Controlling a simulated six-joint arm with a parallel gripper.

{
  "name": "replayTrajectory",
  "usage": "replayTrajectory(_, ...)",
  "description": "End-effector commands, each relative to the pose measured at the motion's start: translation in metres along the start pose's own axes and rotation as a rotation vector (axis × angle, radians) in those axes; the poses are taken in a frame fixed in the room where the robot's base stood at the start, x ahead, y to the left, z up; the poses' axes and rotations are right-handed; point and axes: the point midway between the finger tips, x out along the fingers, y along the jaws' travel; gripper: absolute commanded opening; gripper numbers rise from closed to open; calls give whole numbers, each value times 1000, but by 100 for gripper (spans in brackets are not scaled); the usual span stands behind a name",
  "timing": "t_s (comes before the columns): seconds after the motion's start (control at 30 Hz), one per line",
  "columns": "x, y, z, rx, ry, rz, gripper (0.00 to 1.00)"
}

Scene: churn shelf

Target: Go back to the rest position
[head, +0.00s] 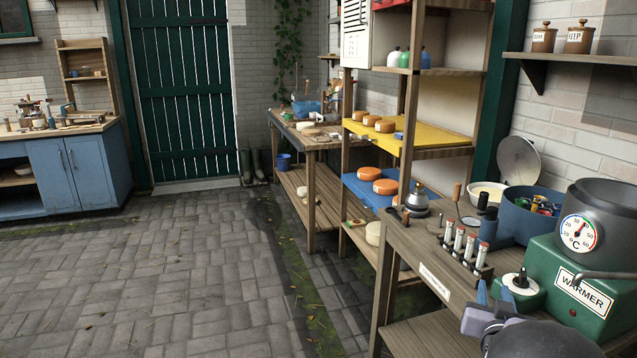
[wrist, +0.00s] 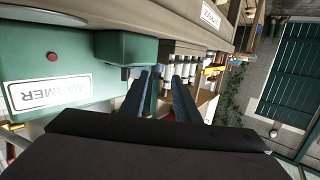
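My gripper (head: 495,291) is low at the front right in the head view, in front of the bench edge and the green warmer (head: 585,285). Its two blue fingers stand apart with nothing visible between them. In the wrist view the fingers (wrist: 168,84) also show apart and empty, above the dark gripper body. The warmer (wrist: 55,80) appears upside down at the left there.
A rack of several vials (head: 465,250) stands on the wooden bench (head: 425,255) close to my gripper. A dark pot (head: 605,205) with a dial sits on the warmer. A shelf (head: 437,136) with orange-topped rounds stands behind. The paved floor (head: 160,280) at left is clear.

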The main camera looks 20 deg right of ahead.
Motion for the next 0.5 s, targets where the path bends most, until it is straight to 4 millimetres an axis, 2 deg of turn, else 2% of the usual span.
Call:
replayTrajectory(0.03, 0, -27, 6, 0, -51, -33, 29)
replayTrajectory(0.13, -9, -75, 39, -15, -206, -87, 29)
replayTrajectory(0.27, -46, -131, 95, -81, -444, -165, 29)
replayTrajectory(0.37, -88, -166, 137, -152, -629, -228, 29)
replayTrajectory(0.4, -107, -177, 152, -186, -701, -255, 29)
replayTrajectory(0.5, -160, -198, 185, -275, -876, -318, 29)
